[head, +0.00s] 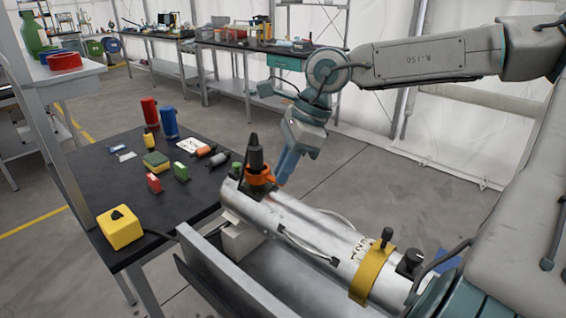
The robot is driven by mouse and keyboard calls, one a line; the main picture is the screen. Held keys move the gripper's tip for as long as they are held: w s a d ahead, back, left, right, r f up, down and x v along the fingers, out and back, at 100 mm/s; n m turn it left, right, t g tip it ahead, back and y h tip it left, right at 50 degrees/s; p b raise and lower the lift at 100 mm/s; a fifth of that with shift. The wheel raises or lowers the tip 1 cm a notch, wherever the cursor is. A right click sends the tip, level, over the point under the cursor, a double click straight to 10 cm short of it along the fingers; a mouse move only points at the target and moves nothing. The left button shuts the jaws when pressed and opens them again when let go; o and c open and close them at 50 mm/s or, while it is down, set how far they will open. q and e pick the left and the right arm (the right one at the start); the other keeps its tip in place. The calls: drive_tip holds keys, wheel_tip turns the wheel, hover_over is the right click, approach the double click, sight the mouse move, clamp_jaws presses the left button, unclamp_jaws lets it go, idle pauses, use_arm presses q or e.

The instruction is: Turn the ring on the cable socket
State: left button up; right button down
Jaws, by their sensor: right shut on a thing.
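The orange ring (259,178) sits around the foot of the black cable plug (256,158), on the socket at the left end of a silver cylinder (312,228). My right gripper (280,180) reaches down from the upper right, its blue fingers at the right side of the ring. It is shut on the ring; the exact contact of the fingertips is partly hidden. The plug stands upright. My left gripper is not in view.
A dark table (150,205) at the left holds a yellow box (119,228), red and blue cylinders and several small items. The cylinder carries a yellow band (371,276) and a handle. Benches stand behind; the floor between is clear.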

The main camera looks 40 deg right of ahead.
drive_tip(key=n+p, duration=0.1)
drive_tip(key=d+n+p, duration=0.1)
drive_tip(key=g+p, duration=0.1)
drive_tip(key=shift+w+d+r+n, duration=0.25)
drive_tip(key=shift+w+n, duration=0.05)
drive_tip(key=shift+n, duration=0.1)
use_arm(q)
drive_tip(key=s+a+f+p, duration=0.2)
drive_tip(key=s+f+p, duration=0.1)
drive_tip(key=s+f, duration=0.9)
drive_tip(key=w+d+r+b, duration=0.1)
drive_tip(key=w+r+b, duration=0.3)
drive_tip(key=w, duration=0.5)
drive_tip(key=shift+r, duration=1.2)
use_arm(e)
drive_tip(key=w+d+n+g+h, duration=0.1)
drive_tip(key=w+d+n+g, duration=0.2)
drive_tip(key=n, duration=1.1)
drive_tip(key=shift+w+d+f+g, duration=0.2)
drive_tip(key=shift+w+g, duration=0.8)
drive_tip(key=shift+w, duration=0.9)
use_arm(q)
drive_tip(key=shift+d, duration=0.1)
use_arm(e)
drive_tip(key=c, duration=1.4)
unclamp_jaws()
drive_tip(key=shift+c, duration=0.2)
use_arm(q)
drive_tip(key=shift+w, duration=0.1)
